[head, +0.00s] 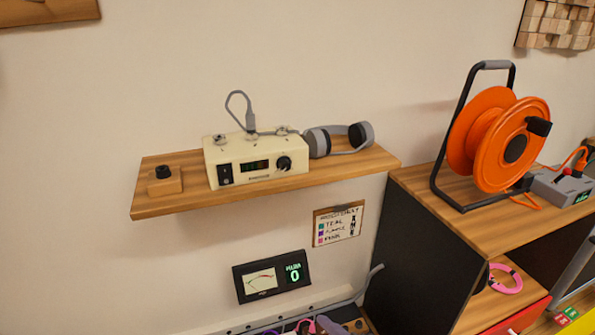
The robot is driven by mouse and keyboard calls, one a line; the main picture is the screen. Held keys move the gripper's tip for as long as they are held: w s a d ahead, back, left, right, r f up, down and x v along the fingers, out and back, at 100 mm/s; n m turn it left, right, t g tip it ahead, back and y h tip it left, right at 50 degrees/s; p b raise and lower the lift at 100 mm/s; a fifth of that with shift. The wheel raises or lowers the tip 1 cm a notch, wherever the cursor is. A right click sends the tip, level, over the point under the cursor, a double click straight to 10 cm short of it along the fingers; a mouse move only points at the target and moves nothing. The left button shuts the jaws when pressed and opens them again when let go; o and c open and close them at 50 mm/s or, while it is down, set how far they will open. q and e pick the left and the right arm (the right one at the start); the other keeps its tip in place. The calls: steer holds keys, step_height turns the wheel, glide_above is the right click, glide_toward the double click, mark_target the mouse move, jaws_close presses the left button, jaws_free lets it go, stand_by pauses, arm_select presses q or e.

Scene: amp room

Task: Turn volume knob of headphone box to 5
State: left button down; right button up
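The cream headphone box (240,172) stands on a wooden wall shelf (345,165). Its round black volume knob (284,163) is on the right of the front face. A dark display with small green marks (255,166) is left of the knob; its reading is too small to tell. A black switch (226,175) is at the left end of the front. A grey cable (240,97) loops up from a plug on top of the box. Neither of my grippers is in view.
Grey headphones (340,137) lie right of the box, and a small wooden block with a black top (164,180) sits left. An orange cable reel (500,138) stands on the right cabinet. A meter panel (271,277) showing a green 0 hangs below the shelf.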

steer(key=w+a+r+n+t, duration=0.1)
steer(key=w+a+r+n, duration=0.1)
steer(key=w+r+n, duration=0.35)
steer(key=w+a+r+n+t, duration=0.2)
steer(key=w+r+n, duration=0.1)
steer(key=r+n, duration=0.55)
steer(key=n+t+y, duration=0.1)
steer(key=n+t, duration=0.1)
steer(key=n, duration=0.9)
glide_toward(286, 167)
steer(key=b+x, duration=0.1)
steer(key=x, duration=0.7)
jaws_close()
